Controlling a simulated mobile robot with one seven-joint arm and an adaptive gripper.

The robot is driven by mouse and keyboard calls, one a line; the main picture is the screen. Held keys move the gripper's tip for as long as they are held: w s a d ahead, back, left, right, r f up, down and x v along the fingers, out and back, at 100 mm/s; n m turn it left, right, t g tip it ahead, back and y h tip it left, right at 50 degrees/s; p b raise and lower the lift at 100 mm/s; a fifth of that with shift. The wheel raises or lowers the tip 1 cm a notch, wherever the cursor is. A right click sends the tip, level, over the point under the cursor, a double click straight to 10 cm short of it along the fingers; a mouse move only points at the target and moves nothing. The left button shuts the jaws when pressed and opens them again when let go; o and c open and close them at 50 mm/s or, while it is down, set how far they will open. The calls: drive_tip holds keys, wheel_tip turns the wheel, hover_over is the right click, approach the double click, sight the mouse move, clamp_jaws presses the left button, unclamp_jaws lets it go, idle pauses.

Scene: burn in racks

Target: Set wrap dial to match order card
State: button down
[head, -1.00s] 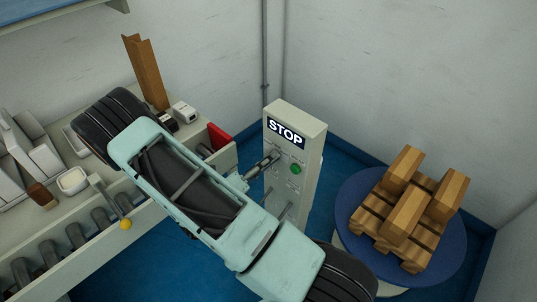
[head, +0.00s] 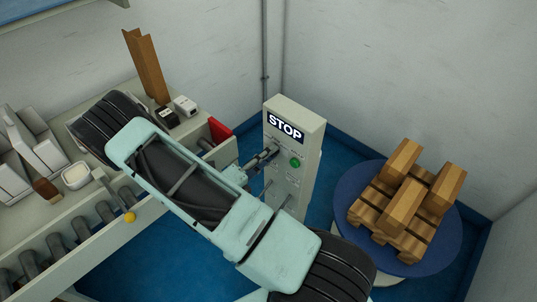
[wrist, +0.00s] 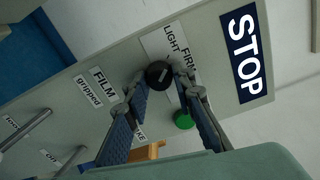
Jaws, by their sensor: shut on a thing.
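The wrap dial (wrist: 158,75) is a round black knob with a pale pointer mark, on a grey control panel (head: 312,135). A white label behind it reads FIRM and LIGHT, partly hidden by my fingers. My gripper (wrist: 162,82) has one finger on each side of the dial and is shut on it. In the head view my gripper (head: 268,157) reaches the panel's front face from the left, and the dial is hidden there. The exact setting is hard to read. I cannot make out an order card.
The panel has a STOP sign (head: 285,127), a green button (head: 295,162) and metal levers low down. A bench (head: 215,150) with small boxes stands left. A blue turntable (head: 440,255) with stacked timber (head: 405,205) stands right. Blue floor lies between.

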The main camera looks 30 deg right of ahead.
drive_tip(key=c, duration=1.6)
unclamp_jaws()
drive_tip(key=shift+a, duration=0.1)
drive_tip(key=v, duration=1.2)
